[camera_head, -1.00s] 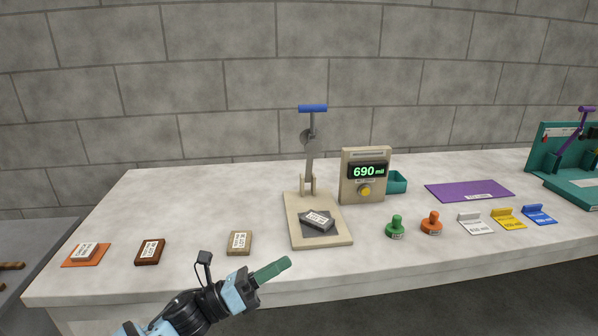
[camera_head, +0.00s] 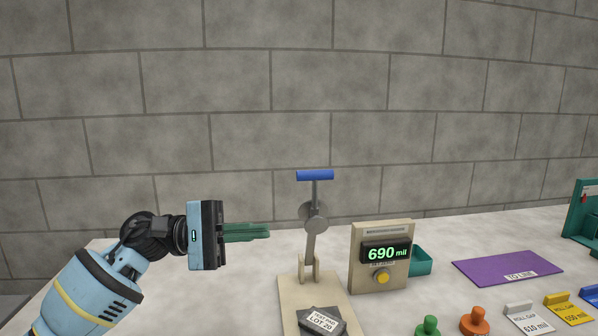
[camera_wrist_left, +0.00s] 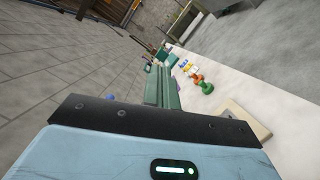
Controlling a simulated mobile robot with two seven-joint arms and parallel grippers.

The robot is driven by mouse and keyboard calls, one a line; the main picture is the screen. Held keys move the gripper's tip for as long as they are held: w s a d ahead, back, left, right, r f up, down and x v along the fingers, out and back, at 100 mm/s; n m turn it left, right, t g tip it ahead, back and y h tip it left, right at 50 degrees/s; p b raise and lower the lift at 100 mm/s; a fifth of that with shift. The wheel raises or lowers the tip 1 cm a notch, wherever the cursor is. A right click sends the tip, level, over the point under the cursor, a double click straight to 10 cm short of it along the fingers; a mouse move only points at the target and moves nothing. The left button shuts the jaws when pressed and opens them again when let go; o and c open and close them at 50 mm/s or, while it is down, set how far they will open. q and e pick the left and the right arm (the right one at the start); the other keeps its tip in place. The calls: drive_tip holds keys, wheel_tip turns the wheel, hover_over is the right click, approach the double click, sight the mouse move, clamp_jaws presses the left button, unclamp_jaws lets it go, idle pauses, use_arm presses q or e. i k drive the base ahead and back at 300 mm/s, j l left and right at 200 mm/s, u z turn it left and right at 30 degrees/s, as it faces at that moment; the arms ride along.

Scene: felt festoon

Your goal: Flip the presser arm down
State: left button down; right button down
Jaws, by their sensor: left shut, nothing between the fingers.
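The presser arm (camera_head: 311,232) stands upright on its beige base (camera_head: 290,296), with a blue crossbar handle (camera_head: 315,175) on top and a round grey disc partway down. A dark felt block (camera_head: 318,320) with a "LOT 20" label lies on the base. My left gripper (camera_head: 268,231) is shut and empty. Its green fingers point right, left of the presser arm and below handle height, with a gap showing between them in the head view. The fingers also show in the left wrist view (camera_wrist_left: 162,85). My right gripper is not in view.
A beige gauge (camera_head: 354,272) reading 690 mil stands right of the presser, with a teal bin (camera_head: 421,261) behind it. A green stamp (camera_head: 428,326), an orange stamp (camera_head: 474,321) and roll-gap cards sit further right. A purple mat (camera_head: 507,268) lies behind them.

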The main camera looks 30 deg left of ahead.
sight(314, 212)
drive_tip(key=i+j, duration=0.65)
drive_tip(key=i, duration=0.1)
